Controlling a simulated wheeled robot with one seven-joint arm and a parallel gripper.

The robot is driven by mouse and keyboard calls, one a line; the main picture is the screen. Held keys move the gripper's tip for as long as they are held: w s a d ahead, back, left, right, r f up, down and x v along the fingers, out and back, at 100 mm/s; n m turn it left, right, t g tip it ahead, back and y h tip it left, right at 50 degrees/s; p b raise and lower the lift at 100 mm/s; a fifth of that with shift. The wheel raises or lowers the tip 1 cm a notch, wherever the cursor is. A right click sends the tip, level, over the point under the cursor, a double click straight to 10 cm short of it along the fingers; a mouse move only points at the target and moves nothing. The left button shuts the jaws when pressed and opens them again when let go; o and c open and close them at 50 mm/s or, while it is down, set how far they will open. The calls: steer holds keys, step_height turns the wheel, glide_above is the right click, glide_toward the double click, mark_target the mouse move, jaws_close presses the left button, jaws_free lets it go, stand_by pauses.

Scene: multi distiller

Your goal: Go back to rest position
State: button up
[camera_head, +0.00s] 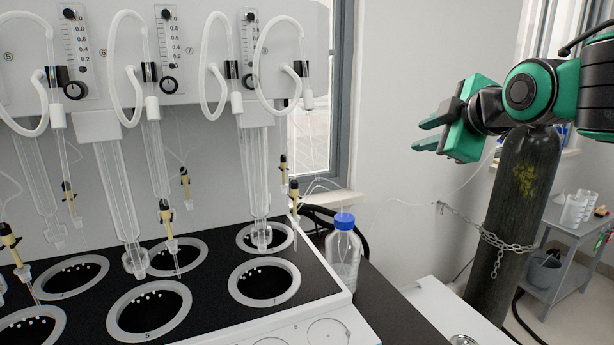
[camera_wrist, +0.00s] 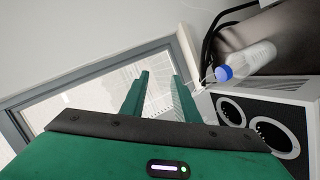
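My gripper (camera_head: 428,134) is at the upper right of the head view, raised in the air and pointing left. Its two green fingers are apart with nothing between them. In the wrist view the open fingers (camera_wrist: 158,95) point toward the window, and the space between them is empty. The multi distiller (camera_head: 322,291) fills the left of the head view, with glass tubes and round heating wells. My gripper is to the right of it and apart from it.
A clear bottle with a blue cap (camera_head: 342,250) stands beside the distiller's right edge. A dark gas cylinder (camera_head: 515,215) held by a chain stands below my arm. A grey cart (camera_head: 570,255) with white containers is at the far right. The air between distiller and gripper is clear.

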steer(key=s+d+f+m+g+h, duration=0.2)
steer(key=s+d+f+m+g, duration=0.2)
steer(key=s+d+f+m, duration=0.45)
steer(key=s+d+f+m+g+h, duration=0.1)
steer(key=s+d+f+m+g, duration=0.35)
steer(key=f, duration=0.65)
steer(key=s+d+f+m+g, duration=0.2)
steer(key=s+f+m, duration=0.2)
steer(key=s, duration=0.5)
steer(key=s+d+f+m+g+y, duration=0.1)
steer(key=s+d+f+m+g, duration=0.1)
steer(key=s+f, duration=0.5)
steer(key=shift+s+m+g, duration=0.45)
steer(key=shift+s+m, duration=0.45)
steer(key=shift+s, duration=0.2)
steer(key=shift+w+f, duration=0.2)
steer(key=shift+w, duration=0.45)
